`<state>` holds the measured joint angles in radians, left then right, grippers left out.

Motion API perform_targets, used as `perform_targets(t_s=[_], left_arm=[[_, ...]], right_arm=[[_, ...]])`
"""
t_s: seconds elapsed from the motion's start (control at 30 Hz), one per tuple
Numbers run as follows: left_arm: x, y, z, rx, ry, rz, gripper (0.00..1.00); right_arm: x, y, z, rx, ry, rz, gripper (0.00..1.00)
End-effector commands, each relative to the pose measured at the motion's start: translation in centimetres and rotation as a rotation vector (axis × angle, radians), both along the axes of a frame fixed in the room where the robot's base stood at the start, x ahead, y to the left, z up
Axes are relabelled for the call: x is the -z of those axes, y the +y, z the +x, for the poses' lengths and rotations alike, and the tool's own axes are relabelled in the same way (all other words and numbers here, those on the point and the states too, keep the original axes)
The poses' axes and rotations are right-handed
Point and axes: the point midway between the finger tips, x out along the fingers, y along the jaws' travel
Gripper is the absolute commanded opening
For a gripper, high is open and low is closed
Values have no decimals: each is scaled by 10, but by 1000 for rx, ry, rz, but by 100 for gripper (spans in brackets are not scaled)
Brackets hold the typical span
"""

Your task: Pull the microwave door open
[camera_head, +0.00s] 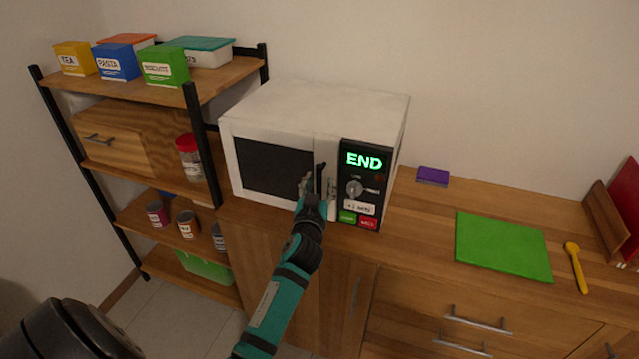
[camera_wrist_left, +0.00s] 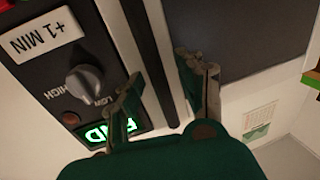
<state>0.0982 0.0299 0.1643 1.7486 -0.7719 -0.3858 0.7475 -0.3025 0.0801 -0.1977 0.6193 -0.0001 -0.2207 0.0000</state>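The white microwave (camera_head: 312,107) stands on the wooden counter with its dark-windowed door (camera_head: 268,167) shut. A dark upright handle (camera_head: 322,170) is on the door's right side, beside the control panel (camera_head: 366,185), whose green display reads END. My left gripper (camera_head: 318,185) is at the handle with its fingers apart, one on each side of it. In the left wrist view the open fingers (camera_wrist_left: 158,72) straddle the dark handle bar (camera_wrist_left: 148,45), with gaps showing; contact cannot be told. My right gripper is not in view.
A shelf rack (camera_head: 200,140) with boxes, jars and cans stands to the left. On the counter to the right are a purple block (camera_head: 433,176), a green mat (camera_head: 503,247) and a yellow spoon (camera_head: 577,267). Drawers lie below. The space in front of the door is clear except for my arm.

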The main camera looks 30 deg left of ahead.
Motion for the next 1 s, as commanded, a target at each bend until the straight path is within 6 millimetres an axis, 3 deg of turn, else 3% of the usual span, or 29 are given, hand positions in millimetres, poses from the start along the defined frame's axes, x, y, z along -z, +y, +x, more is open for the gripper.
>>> perform_targets(t_s=[0.03, 0.33, 1.0], left_arm=[[0, 0, 0, 0, 0, 0, 38], [0, 0, 0, 0, 0, 0, 0], [-1, -1, -5, 23, 2, 1, 0]], right_arm=[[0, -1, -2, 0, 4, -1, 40], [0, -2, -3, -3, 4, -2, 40], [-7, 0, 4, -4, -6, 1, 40]])
